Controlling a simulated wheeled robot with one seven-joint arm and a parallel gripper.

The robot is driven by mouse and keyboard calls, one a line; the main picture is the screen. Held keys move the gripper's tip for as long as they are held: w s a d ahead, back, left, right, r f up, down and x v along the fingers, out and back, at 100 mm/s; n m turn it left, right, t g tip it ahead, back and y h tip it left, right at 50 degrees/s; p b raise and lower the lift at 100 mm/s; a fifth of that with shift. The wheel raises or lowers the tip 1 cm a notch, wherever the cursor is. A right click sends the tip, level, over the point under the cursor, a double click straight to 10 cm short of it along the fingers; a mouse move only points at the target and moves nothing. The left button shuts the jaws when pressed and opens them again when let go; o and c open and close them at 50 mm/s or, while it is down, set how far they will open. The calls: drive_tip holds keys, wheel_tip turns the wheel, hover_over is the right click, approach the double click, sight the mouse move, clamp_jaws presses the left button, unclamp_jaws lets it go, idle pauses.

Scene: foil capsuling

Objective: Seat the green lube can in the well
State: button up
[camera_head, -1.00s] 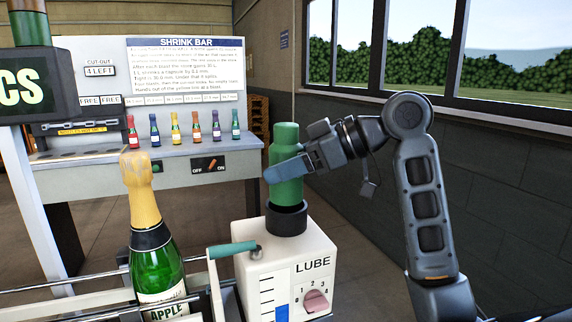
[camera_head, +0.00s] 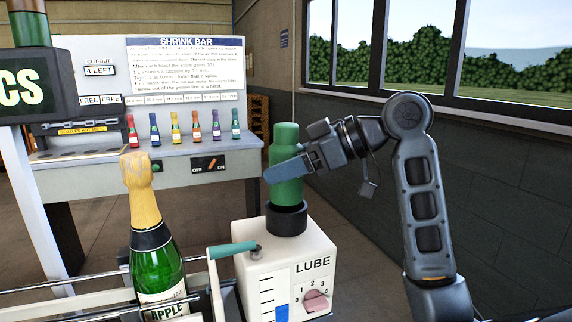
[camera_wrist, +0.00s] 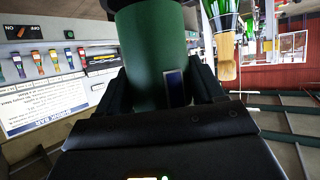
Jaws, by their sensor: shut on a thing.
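The green lube can (camera_head: 285,150) stands upright over the black ring of the well (camera_head: 287,218) on top of the white LUBE box (camera_head: 285,262). My gripper (camera_head: 286,170) is shut around the can's body from the right. In the wrist view the green can (camera_wrist: 155,60) fills the space between the two dark fingers. The can's lower end meets or enters the black ring; how deep it sits is hidden by the ring's rim.
A green bottle with a gold neck (camera_head: 158,250) stands left of the LUBE box, between metal rails. A green-handled lever (camera_head: 232,249) sticks out from the box's left. The shrink bar bench (camera_head: 190,165) with several small bottles is behind.

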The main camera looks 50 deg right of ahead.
sight(286, 192)
drive_tip(key=shift+f+b, duration=2)
drive_tip(key=shift+f, duration=0.6)
drive_tip(key=o, duration=1.6)
drive_tip(key=shift+v, duration=3.95)
